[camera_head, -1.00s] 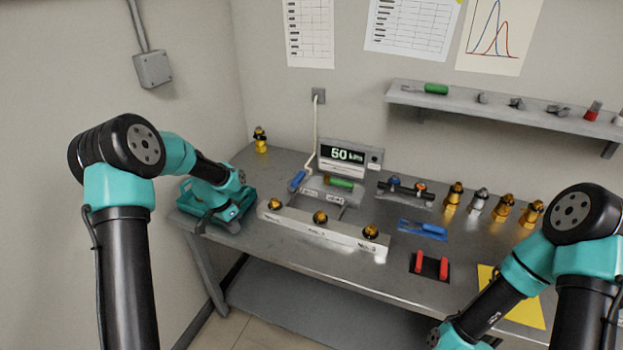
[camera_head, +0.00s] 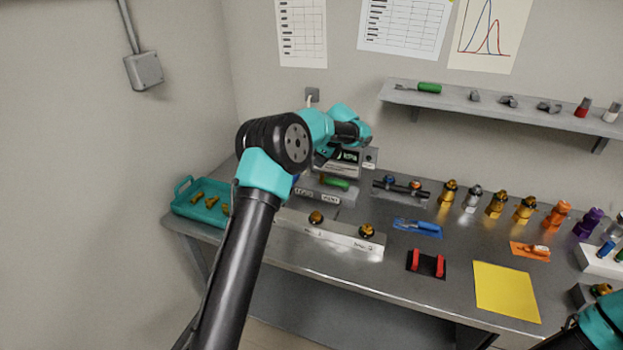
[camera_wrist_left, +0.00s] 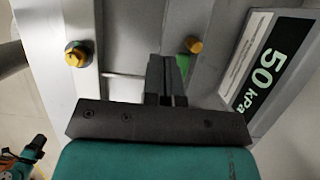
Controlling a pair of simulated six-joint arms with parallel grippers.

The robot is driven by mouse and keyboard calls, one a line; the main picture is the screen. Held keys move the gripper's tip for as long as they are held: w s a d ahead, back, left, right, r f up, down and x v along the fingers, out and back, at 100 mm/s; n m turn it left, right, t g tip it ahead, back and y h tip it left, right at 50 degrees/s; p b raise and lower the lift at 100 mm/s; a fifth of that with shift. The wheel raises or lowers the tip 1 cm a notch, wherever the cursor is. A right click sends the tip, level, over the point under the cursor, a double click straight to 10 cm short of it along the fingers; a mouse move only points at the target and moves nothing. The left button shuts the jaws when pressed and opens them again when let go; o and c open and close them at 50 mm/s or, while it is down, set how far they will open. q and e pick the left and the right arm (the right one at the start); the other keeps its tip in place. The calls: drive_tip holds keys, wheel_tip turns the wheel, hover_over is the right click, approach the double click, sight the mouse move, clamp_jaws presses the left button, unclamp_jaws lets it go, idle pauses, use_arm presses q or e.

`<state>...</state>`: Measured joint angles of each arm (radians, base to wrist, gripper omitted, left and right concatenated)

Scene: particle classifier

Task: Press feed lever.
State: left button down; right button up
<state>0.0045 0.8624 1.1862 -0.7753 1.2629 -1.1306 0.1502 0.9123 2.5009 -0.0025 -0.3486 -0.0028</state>
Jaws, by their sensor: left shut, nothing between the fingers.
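A grey block with two labels (camera_head: 318,196) sits on the bench in front of the pressure display. The green lever handle (camera_head: 334,183) lies on it at the right. At its left only a bit of a blue handle (camera_head: 296,178) shows beside my left arm, which hides the rest. My left gripper (camera_wrist_left: 166,78) is shut and empty, with its fingers together above the block. Part of the green handle (camera_wrist_left: 183,66) shows just beside the fingertips in the wrist view; contact cannot be told. My right gripper is out of view.
The display (camera_head: 347,157) reading 50 kPa stands behind, partly covered by my left arm. A rail with brass knobs (camera_head: 345,235) lies in front. A teal tray (camera_head: 190,212) with brass pieces is at the left. A yellow sheet (camera_head: 505,292) lies at the right.

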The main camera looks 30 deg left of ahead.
use_arm(q)
drive_tip(key=shift+a+f, duration=0.1)
drive_tip(key=shift+f, duration=0.05)
drive_tip(key=s+a+f, duration=0.1)
drive_tip(key=a+f, duration=0.6)
drive_tip(key=f, duration=0.2)
drive_tip(key=shift+a, duration=0.3)
idle(0.4)
